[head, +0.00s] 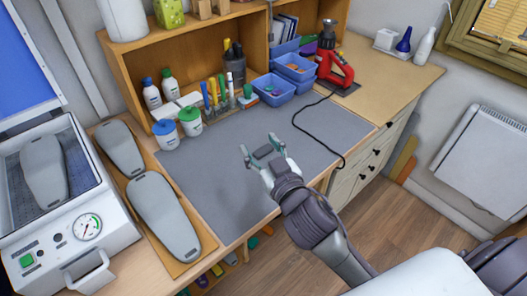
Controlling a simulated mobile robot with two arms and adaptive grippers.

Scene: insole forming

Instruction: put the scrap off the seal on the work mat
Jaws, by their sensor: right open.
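The work mat (222,190) is a large grey sheet lying flat on the wooden bench, with a wide bare area. My right gripper (258,146) is over the mat, with its fingers spread and nothing visible between them. The forming machine (118,243) stands at the left with its blue lid (28,45) raised. A grey insole form (43,170) lies in its bed, and the seal around the bed is too small to make out clearly. I cannot pick out a scrap on it. My left gripper is not in view.
Two grey forms (163,217) lie on a wooden board beside the machine. Bottles, lidded jars (188,121), a pen rack and blue bins (272,91) line the mat's back edge. A red tool (335,70) stands at the back right, its black cable (296,124) crossing the mat.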

